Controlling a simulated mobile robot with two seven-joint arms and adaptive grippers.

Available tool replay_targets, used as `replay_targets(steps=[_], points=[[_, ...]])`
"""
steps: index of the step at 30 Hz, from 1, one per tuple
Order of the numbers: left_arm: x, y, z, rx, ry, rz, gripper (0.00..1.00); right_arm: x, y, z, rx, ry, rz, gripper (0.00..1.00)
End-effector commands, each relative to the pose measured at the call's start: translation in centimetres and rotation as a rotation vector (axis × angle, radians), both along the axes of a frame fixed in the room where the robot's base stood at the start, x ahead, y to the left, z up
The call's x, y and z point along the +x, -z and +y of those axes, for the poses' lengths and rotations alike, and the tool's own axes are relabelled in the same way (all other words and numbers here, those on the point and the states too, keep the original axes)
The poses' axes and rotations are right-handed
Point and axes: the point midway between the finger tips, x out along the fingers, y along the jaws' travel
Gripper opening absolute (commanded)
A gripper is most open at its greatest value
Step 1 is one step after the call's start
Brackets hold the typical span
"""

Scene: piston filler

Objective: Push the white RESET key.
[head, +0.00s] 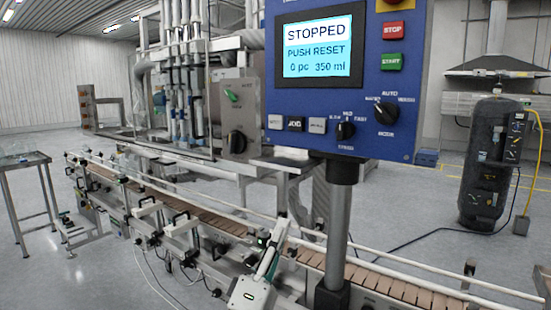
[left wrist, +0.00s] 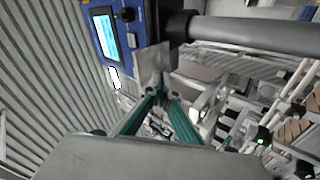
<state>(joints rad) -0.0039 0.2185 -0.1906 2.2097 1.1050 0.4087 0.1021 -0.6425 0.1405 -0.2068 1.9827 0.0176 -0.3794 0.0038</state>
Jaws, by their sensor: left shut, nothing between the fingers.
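The blue control panel (head: 350,90) hangs on a grey post, and its screen (head: 318,47) reads STOPPED, PUSH RESET, 0 pc 350 ml. Along the panel's lower left sit a white key (head: 275,122), a black key (head: 296,124) and a light grey key (head: 317,126). Their small labels are too blurred to read surely; the white one looks like the RESET key. My left gripper (head: 277,236) is shut and empty, below the panel and left of the post, apart from the keys. In the left wrist view its closed fingertips (left wrist: 156,82) show below the panel (left wrist: 104,30). My right gripper is out of view.
The panel also has a red STOP key (head: 393,31), a green START key (head: 391,62) and two black knobs. The grey post (head: 336,225) stands right of my left gripper. The slatted conveyor (head: 390,285) with rails runs beneath. A grey box with a knob (head: 236,142) is left.

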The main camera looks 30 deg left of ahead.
Motion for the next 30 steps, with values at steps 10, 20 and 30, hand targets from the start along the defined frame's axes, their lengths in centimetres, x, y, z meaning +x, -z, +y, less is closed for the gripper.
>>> replay_targets(steps=[10,20,30], points=[[-1.5,-16.2,9.6,-0.942,0.437,-0.333,0.00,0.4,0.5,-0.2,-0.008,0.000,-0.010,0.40],[-0.8,-19.9,9.2,-1.304,0.729,-0.297,0.00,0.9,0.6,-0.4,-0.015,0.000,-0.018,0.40],[-0.7,-20.0,9.1,-1.315,0.736,-0.293,0.00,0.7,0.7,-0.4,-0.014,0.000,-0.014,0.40]])
